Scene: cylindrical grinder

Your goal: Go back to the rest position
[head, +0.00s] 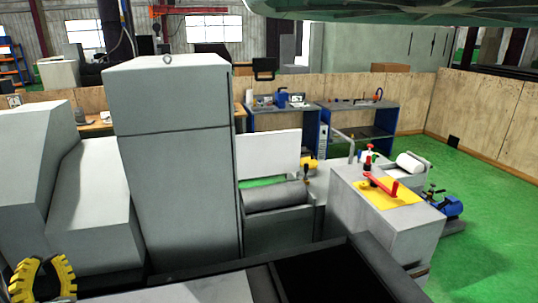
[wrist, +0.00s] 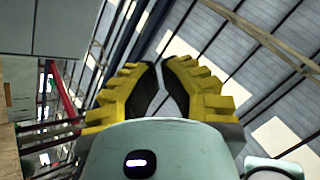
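My gripper (head: 45,262) is at the lower left of the head view, with its yellow ribbed fingers pointing up. In the wrist view my gripper (wrist: 160,66) points up toward the hall roof. A narrow gap shows between the fingertips, and nothing is held in it. No object touches the fingers in either view.
A large grey machine housing (head: 175,150) stands in front of me, with a grey cylinder (head: 276,196) to its right. A grey cabinet (head: 385,228) with a yellow plate and a red lever (head: 381,183) is at right.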

